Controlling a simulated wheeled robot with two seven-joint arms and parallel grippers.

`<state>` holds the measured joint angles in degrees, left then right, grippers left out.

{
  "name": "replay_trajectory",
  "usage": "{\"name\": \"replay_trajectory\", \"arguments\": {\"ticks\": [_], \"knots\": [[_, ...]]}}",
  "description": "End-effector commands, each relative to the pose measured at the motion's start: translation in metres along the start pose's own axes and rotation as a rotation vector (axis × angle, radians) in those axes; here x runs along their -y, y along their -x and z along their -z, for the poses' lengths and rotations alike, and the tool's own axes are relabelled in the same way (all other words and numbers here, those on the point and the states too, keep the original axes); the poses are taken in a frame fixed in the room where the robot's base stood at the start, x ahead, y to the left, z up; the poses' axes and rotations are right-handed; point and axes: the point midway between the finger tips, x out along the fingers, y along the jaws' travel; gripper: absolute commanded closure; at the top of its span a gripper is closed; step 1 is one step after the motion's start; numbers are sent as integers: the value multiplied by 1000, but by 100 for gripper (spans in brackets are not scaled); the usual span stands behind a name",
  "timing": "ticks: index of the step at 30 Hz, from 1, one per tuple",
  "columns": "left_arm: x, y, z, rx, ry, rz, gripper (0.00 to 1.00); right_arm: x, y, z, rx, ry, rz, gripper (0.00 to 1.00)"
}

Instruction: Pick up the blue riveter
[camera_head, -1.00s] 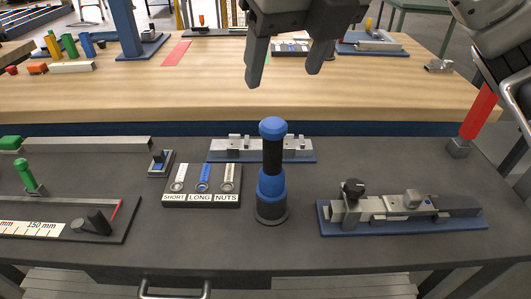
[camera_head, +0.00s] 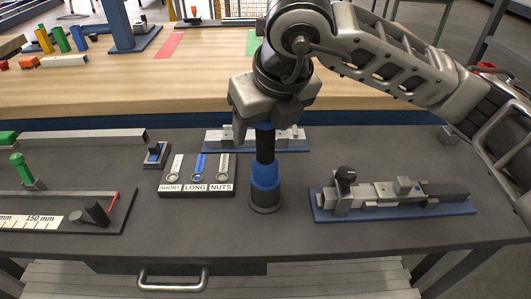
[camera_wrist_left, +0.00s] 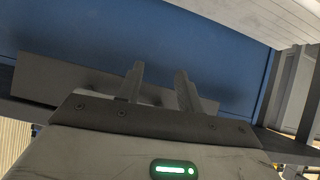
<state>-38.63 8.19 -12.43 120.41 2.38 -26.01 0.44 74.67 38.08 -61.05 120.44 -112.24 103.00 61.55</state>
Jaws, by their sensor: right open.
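The blue riveter (camera_head: 265,176), a blue and black upright cylinder, stands in a dark round base on the grey workbench in the head view. My right gripper (camera_head: 258,132) is directly above it, pointing down, with its fingers open at the level of the riveter's top. My left gripper (camera_wrist_left: 160,88) shows only in the left wrist view, open and empty in front of a blue surface.
A tray labelled SHORT, LONG and NUTS (camera_head: 194,189) lies left of the riveter. A clamp fixture on a blue plate (camera_head: 391,210) lies to the right, another fixture (camera_head: 298,148) behind. A green-handled tool (camera_head: 22,167) stands at the left. The bench front is clear.

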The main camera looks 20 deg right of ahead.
Motion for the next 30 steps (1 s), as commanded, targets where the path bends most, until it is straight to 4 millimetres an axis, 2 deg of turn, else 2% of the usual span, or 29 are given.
{"name": "replay_trajectory", "arguments": {"ticks": [7, 8, 12, 13, 23, 26, 30], "knots": [[0, 0, -1, 1, -1, 0, 64, 0, -3, 0, 2, 0, -1, 37], [0, 0, -1, 1, -1, 0, 64, 0, -3, 0, 2, 0, -1, 40], [0, -1, -1, 1, -1, 0, 64, 0, -3, 0, 1, 0, 0, 79], [0, -1, -1, 1, -1, 0, 64, 0, -3, 0, 1, 0, 0, 86], [0, -1, -1, 2, -2, -1, 64, 0, 1, -3, 5, -1, -1, 85], [0, -1, -2, 2, -1, -2, 64, 0, 12, -8, 9, -1, -1, 85], [0, -2, -3, 1, 1, -3, 64, 0, 37, -18, 11, -1, -1, 85]]}}
